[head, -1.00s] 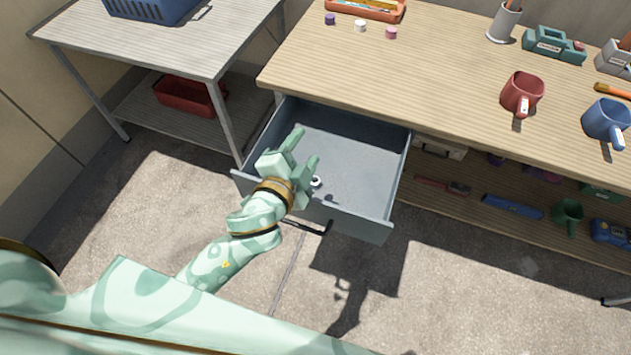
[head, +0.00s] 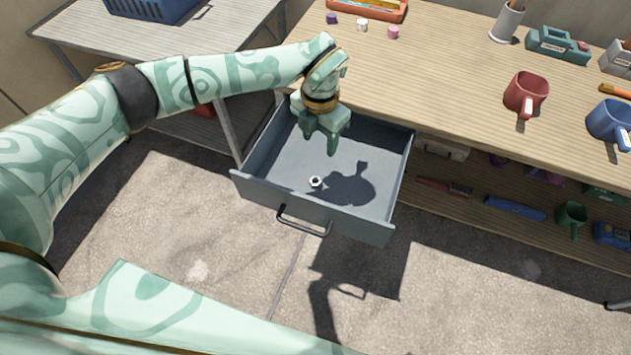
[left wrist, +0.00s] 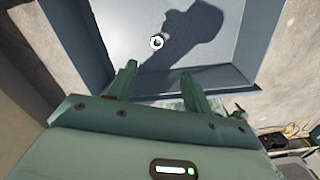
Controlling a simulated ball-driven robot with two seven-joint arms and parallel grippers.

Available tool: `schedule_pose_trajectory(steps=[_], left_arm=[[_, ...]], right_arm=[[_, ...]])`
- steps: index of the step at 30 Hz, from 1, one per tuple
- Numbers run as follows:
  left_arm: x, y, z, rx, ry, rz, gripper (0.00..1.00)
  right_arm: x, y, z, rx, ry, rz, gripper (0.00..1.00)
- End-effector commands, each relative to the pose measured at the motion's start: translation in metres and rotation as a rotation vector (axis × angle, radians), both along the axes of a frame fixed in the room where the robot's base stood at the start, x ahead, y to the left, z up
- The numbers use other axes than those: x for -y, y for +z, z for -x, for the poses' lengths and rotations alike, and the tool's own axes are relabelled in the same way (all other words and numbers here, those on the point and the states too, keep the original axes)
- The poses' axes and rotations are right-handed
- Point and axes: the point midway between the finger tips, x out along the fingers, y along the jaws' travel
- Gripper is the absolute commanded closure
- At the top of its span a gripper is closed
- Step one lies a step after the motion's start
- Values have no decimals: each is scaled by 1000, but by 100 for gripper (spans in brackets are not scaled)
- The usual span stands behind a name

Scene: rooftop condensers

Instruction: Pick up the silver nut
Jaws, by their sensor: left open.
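The silver nut (head: 315,182) lies on the floor of the open grey-blue drawer (head: 262,184), near its front wall. In the left wrist view the nut (left wrist: 157,43) shows beyond the fingertips, on the bare drawer bottom (left wrist: 130,20). My left gripper (head: 321,146) is above the drawer, pointing down, open and empty. In the head view it is farther back than the nut and apart from it. In the left wrist view the two fingers (left wrist: 160,75) stand spread. My right gripper is not in view.
The wooden workbench (head: 430,75) stands above and behind the drawer. On it are a red mug (head: 525,93), a blue mug (head: 610,120), several small caps and an orange tray (head: 368,9). A metal side table (head: 200,50) stands at left. The drawer's walls surround the nut.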

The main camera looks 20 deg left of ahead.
Motion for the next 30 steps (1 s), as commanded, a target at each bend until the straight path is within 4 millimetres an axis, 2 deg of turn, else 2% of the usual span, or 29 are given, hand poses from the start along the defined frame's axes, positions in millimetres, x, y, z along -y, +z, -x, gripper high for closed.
schedule_pose_trajectory(steps=[6, 10, 13, 20, 27, 30], left_arm=[[-2, -58, 1, -11, 4, -8, 49], [-1, -87, 1, -9, 2, -6, 49], [-1, -101, 1, -7, 2, -5, 49], [-2, -114, 1, -6, 2, -4, 49], [-6, -155, 3, -10, 2, -3, 49], [-6, -160, 2, -5, 2, -4, 49]], right_arm=[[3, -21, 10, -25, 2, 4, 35], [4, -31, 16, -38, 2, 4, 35], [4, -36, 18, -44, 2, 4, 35], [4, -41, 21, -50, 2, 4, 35], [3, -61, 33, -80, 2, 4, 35], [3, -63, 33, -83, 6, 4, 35]])
